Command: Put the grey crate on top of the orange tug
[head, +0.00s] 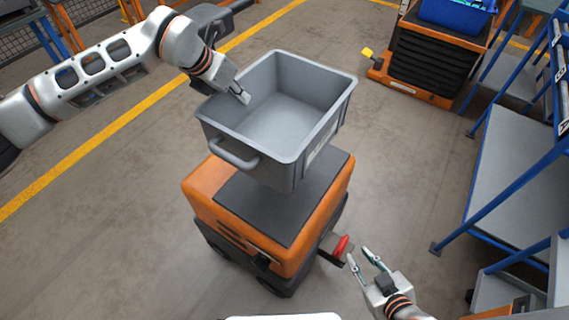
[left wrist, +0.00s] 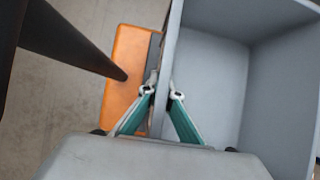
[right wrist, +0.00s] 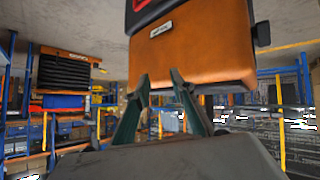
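The grey crate (head: 300,145) is an open, empty bin with a handle on its near side. My left gripper (head: 243,97) is shut on its left wall, with one finger inside and one outside; the left wrist view shows the wall between the fingertips (left wrist: 163,92). The crate is upright over the orange tug (head: 205,190), covering the far part of its dark top pad (head: 260,215). I cannot tell whether it touches the pad. My right gripper (head: 363,257) is open and empty, low beside the tug's right side. The tug's orange body fills the upper right wrist view (right wrist: 195,50).
An orange lift cart (head: 430,55) with black bellows and a blue bin (head: 455,14) stands at the back right. Blue-framed shelving (head: 515,180) lines the right side. A yellow floor line (head: 85,155) crosses the left. The floor around the tug is mostly clear.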

